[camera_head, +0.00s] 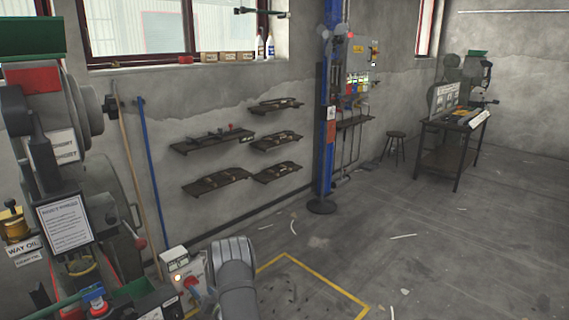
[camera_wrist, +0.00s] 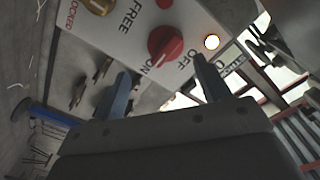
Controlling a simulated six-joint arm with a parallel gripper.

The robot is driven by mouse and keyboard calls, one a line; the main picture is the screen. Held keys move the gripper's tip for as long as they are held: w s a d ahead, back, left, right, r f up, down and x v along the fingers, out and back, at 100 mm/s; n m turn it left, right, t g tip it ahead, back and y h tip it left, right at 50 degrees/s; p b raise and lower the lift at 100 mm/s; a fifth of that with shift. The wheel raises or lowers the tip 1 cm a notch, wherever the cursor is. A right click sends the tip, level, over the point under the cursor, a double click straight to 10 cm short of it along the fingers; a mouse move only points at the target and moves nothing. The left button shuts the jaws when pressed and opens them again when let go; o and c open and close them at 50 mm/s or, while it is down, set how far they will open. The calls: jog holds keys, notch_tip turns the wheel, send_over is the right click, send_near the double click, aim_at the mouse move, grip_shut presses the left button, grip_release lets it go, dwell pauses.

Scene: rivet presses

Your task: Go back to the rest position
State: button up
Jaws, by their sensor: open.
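In the wrist view my gripper (camera_wrist: 162,66) is open, with one blue-grey finger on each side below a red rotary knob (camera_wrist: 170,46). The knob sits on a pale control box (camera_wrist: 125,32) lettered FREE, LOCKED, ON and OFF. I cannot tell whether the fingers touch the knob; nothing shows held. A lit round lamp (camera_wrist: 212,42) is right of the knob. In the head view the control box (camera_head: 174,256) stands at lower left, beside my grey arm (camera_head: 232,272). The gripper is mostly hidden there.
A press (camera_head: 70,150) with a sign and a WAY OIL label fills the left side. A blue pole (camera_head: 149,170) and a wooden pole lean on the wall. Wall shelves (camera_head: 212,140) hold small parts. A blue column (camera_head: 326,120) stands mid-room. The floor at right is mostly open.

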aim_at(196, 283)
jog(key=shift+w+a+r+m, duration=0.25)
jog(key=shift+w+a+m, duration=0.9)
jog(key=shift+a+m, duration=0.05)
